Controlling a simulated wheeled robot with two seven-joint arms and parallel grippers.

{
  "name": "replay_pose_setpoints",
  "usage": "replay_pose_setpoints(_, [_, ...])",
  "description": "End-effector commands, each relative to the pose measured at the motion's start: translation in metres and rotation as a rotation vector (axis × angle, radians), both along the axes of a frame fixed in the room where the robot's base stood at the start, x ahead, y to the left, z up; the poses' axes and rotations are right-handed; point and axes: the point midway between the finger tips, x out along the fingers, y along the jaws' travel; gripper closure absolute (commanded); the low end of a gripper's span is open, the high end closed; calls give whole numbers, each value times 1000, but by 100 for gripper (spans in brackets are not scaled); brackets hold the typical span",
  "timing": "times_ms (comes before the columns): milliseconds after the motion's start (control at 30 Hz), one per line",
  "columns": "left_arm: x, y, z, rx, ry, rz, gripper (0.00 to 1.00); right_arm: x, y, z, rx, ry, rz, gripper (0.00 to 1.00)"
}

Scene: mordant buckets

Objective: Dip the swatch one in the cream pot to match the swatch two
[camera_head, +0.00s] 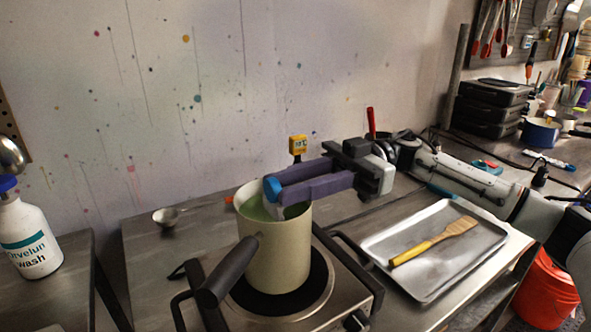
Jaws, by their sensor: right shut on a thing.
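The cream pot (277,250) stands upright on the hot plate, with pale green liquid (252,208) inside. My right gripper (274,188) reaches in from the right, and its blue-tipped fingers are over the pot's mouth. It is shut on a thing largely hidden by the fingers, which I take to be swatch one. A small pale patch (293,211) shows below the fingers inside the rim; I cannot tell how deep it sits. I cannot make out swatch two. My left gripper is not in view.
The pot's dark handle (228,272) points to the front left. A yellow thermometer (298,145) stands behind the pot. A wash bottle (27,238) stands far left, and a red bucket (545,292) is low at right.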

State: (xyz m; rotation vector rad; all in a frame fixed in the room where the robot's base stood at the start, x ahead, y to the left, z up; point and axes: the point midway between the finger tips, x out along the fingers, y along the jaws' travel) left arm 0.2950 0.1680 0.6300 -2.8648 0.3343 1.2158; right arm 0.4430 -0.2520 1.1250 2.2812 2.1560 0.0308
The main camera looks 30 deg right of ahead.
Motion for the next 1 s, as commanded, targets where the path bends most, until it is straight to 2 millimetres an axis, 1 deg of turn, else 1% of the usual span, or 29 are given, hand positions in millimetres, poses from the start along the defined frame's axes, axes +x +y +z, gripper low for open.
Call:
replay_pose_setpoints(33, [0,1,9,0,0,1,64,-4,4,-3,-14,22,16,91])
replay_pose_setpoints(67, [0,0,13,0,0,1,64,-4,4,0,-14,22,16,91])
replay_pose_setpoints(533, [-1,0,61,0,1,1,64,-1,1,47,-11,18,3,91])
replay_pose_setpoints(567, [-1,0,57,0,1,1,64,-1,0,46,-11,16,3,91])
replay_pose_setpoints(700, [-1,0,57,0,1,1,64,-1,0,58,-11,15,2,91])
replay_pose_setpoints(800, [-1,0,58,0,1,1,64,-1,0,63,-11,16,1,91])
replay_pose_setpoints(1000, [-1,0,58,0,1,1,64,0,0,64,-10,16,1,91])
